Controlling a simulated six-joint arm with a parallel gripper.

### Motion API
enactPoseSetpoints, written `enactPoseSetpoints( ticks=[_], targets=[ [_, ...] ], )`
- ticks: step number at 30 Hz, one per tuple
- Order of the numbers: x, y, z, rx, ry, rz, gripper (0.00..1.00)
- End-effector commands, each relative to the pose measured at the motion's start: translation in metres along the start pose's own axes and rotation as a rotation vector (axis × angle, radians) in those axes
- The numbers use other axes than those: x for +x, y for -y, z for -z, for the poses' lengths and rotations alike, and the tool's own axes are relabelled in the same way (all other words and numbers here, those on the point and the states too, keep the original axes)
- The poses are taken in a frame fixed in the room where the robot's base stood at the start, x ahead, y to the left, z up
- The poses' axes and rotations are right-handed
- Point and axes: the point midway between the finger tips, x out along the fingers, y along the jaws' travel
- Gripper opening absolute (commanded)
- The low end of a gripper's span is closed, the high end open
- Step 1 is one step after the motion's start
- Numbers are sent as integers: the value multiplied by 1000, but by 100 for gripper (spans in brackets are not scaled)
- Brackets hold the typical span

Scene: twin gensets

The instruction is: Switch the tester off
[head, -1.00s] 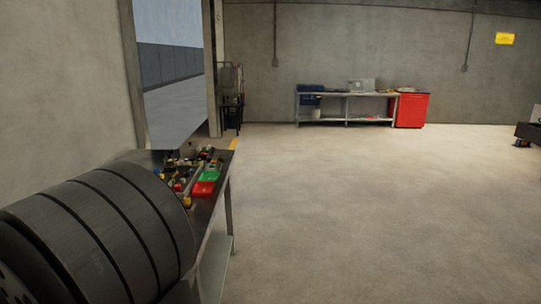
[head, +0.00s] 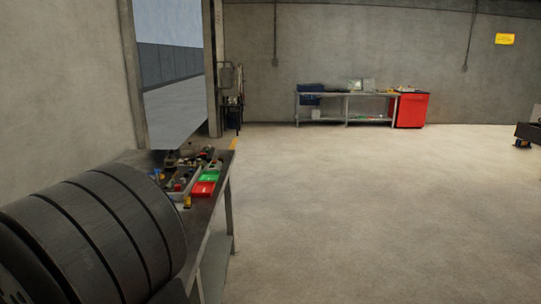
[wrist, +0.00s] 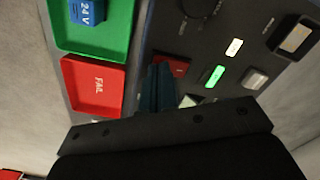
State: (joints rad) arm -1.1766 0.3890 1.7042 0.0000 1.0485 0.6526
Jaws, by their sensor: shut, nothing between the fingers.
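The tester's dark panel (wrist: 162,35) fills the upper right of the wrist view. In the head view the gripper is hidden, and the tester cannot be made out.
A green tray (wrist: 104,48) holds a blue block marked 24V (wrist: 86,10). A red tray marked FAIL (wrist: 95,88) lies beside it. In the head view the workbench (head: 218,215) stands at left. Open floor lies to its right; a red cabinet (head: 410,110) stands far back.

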Motion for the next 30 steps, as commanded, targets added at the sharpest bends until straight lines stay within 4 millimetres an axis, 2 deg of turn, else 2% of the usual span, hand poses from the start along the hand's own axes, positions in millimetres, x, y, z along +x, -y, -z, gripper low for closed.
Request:
enactPoseSetpoints(
  ticks=[13,30],
  targets=[
    [3,0,0,0,0,0,0],
    [-43,0,0,0,-1,1,0]
  ],
)
